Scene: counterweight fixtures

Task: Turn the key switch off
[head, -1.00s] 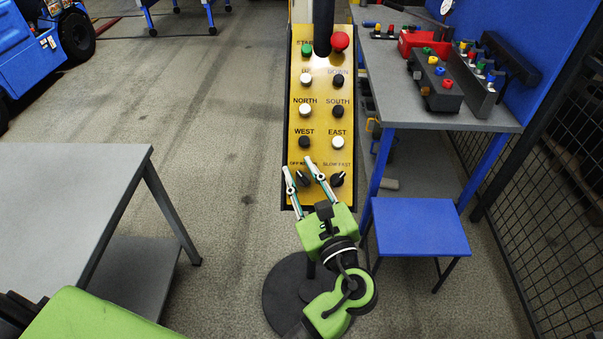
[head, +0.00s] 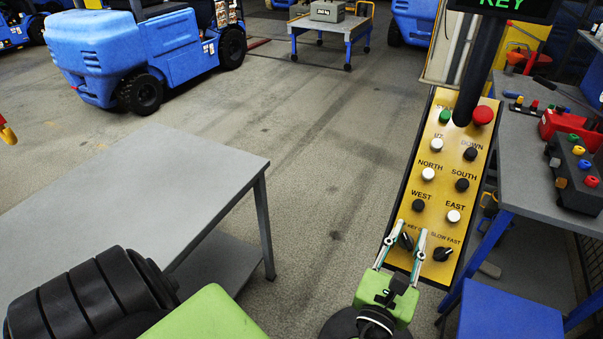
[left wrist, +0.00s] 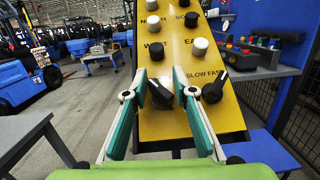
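The yellow control panel (head: 428,205) stands tilted at the right in the head view. The key switch (head: 405,241) is a black knob at the panel's lower left, under a partly covered label. In the left wrist view the knob (left wrist: 160,94) points up-left to down-right. My left gripper (head: 409,230) is open, with one finger on each side of the knob. In the left wrist view a gap shows between the knob and the fingers (left wrist: 158,84); contact cannot be told. A black SLOW FAST knob (head: 443,254) sits just right. My right gripper is not in view.
A red mushroom button (head: 483,115) and several push buttons sit higher on the panel. A dark display (head: 505,9) above shows green "KEY". A grey table (head: 150,190) stands left, a workbench (head: 525,170) right, and a blue stool (head: 510,318) lower right. Floor between is clear.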

